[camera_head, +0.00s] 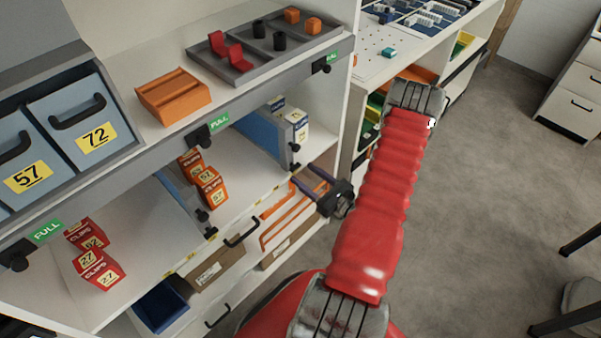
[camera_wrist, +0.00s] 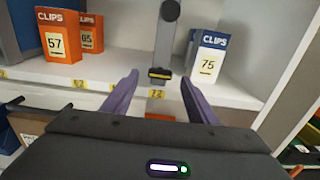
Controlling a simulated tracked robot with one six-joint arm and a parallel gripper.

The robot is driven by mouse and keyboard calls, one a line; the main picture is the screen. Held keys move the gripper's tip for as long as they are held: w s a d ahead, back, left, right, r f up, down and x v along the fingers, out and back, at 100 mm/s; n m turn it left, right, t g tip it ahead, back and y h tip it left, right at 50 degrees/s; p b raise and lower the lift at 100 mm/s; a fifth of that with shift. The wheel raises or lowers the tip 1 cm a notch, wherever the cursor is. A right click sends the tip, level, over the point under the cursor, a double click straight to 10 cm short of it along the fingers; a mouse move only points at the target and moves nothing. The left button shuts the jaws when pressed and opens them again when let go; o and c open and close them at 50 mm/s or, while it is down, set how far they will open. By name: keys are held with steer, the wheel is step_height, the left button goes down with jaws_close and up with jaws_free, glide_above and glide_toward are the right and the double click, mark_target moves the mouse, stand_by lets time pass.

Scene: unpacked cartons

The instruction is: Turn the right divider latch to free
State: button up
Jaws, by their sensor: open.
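The right divider (camera_head: 262,132) is a blue-grey panel between carton rows; its front edge (camera_wrist: 165,42) stands upright in the wrist view. Its latch (camera_wrist: 159,73) is a small dark bar with a yellow stripe, lying crosswise low on that edge; it shows small in the head view (camera_head: 295,165). A round black knob (camera_wrist: 170,10) sits higher on the edge. My gripper (camera_wrist: 160,80) is open and empty, its two purple fingers pointing at the shelf, one tip on each side of the latch in the picture. Contact is not visible. In the head view my gripper (camera_head: 310,181) is partly hidden.
Orange cartons (camera_wrist: 58,38) stand left of the divider and a white-blue carton (camera_wrist: 208,55) right. A yellow-tagged shelf lip (camera_wrist: 85,86) runs below. The left divider (camera_head: 178,188) and red cartons (camera_head: 98,268) are farther left. Open floor (camera_head: 480,220) lies right.

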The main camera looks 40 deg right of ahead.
mark_target(295, 168)
steer(key=shift+w, duration=1.3)
steer(key=shift+c, duration=0.5)
steer(key=shift+a, duration=0.1)
steer(key=c, duration=1)
